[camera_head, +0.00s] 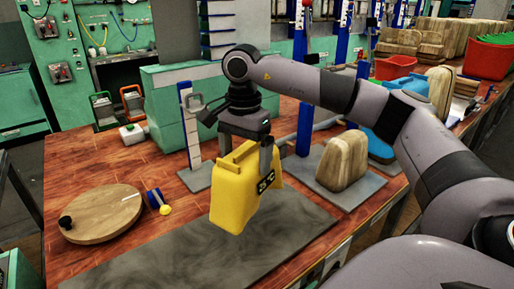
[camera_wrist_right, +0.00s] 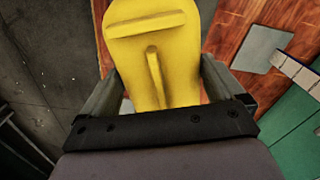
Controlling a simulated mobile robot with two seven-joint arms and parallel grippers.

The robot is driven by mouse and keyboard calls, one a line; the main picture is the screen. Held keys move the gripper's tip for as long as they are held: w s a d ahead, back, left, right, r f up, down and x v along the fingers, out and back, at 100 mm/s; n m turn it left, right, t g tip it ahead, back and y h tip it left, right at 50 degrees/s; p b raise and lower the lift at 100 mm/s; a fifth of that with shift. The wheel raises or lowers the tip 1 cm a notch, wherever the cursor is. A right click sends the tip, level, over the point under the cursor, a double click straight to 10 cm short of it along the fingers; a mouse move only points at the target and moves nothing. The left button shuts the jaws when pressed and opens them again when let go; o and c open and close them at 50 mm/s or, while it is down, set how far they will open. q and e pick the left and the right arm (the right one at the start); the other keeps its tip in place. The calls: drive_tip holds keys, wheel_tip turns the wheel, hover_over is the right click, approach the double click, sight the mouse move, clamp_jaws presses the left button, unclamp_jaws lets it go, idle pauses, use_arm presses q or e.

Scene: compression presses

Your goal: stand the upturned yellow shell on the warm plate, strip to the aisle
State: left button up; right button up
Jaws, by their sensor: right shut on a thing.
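The yellow shell (camera_head: 235,193) is in my right gripper (camera_head: 247,150), whose fingers close on its upper part from both sides. A black strip with pale marks (camera_head: 267,184) is on the shell's right-hand face in the head view. The shell hangs roughly upright over a long dark grey plate (camera_head: 160,268) at the table's front. I cannot tell whether its lower end touches the plate. In the wrist view the shell (camera_wrist_right: 150,30) shows two raised ridges between the fingers; the strip is hidden there. My left gripper is not in view.
A round wooden board (camera_head: 103,214) and a small blue-and-yellow tool (camera_head: 157,201) lie left of the plate. A tan wooden-looking block (camera_head: 342,162) stands on a grey base to the right. Blue press posts (camera_head: 306,80) rise behind. A red bin (camera_head: 488,57) stands far right.

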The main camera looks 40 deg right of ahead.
sight(257, 151)
drive_tip(key=d+m, duration=0.1)
drive_tip(key=d+r+m, duration=0.1)
drive_tip(key=d+m, duration=0.1)
drive_tip(key=shift+d+r+m+b, duration=0.15)
drive_tip(key=shift+r+m+b, duration=0.2)
drive_tip(key=shift+r+m, duration=0.05)
wheel_tip(257, 151, down, 2)
drive_tip(key=shift+s+f+b, duration=0.1)
drive_tip(key=shift+f+b, duration=0.1)
drive_tip(key=shift+b, duration=1.05)
drive_tip(key=shift+f, duration=0.45)
